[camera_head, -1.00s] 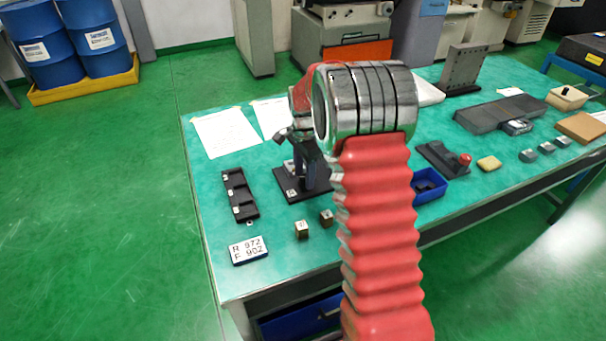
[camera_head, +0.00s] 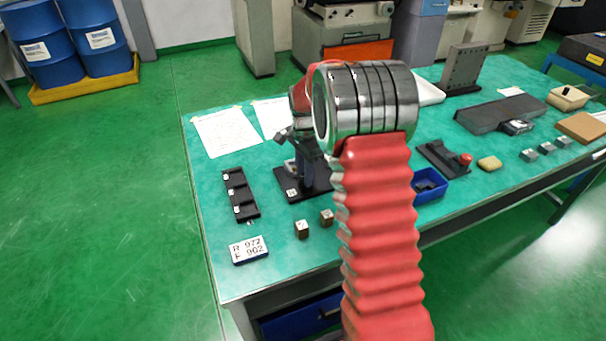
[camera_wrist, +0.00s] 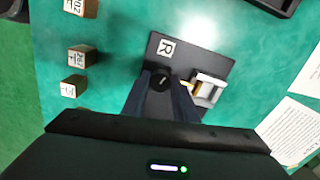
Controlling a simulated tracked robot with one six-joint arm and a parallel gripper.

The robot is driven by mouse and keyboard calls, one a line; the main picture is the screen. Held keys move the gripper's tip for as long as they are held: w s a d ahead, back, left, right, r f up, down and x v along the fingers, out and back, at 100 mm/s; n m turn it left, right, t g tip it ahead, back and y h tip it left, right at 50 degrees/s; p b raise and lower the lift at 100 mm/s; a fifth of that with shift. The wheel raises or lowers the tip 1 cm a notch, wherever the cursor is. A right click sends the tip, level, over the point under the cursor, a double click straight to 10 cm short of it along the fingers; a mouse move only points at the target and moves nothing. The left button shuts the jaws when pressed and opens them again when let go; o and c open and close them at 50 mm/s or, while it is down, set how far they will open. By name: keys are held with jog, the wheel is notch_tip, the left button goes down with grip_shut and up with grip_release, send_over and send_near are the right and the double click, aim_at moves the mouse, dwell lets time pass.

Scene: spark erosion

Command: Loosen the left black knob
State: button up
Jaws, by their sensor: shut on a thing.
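A small stand with a black base plate (camera_head: 289,193) is on the green bench, partly behind my arm in the head view. Its base plate also shows in the wrist view (camera_wrist: 213,57), with a white label marked R (camera_wrist: 166,47). A round black knob (camera_wrist: 160,80) sits between the fingertips of my gripper (camera_wrist: 160,86), one finger on each side. The gripper is shut on it. A light metal block (camera_wrist: 208,90) with a yellowish part stands beside the knob. I make out only one black knob. In the head view the grip itself is too small to tell.
Small marked blocks (camera_head: 302,229) stand in front of the stand. A black slotted holder (camera_head: 239,195) and a number plate (camera_head: 249,249) lie to its left. Paper sheets (camera_head: 228,131) lie behind. A blue bin (camera_head: 430,185) is to the right of my arm.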

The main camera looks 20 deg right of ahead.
jog(key=n, duration=0.6)
jog(key=shift+d+n, duration=0.1)
jog(key=shift+n, duration=0.2)
jog(key=n, duration=0.7)
jog(key=shift+w+r, duration=0.1)
jog(key=n, duration=0.3)
jog(key=shift+d+n, duration=0.1)
jog(key=shift+n, duration=0.3)
jog(key=n, duration=0.4)
jog(key=o, duration=1.1)
jog(key=shift+c, duration=0.2)
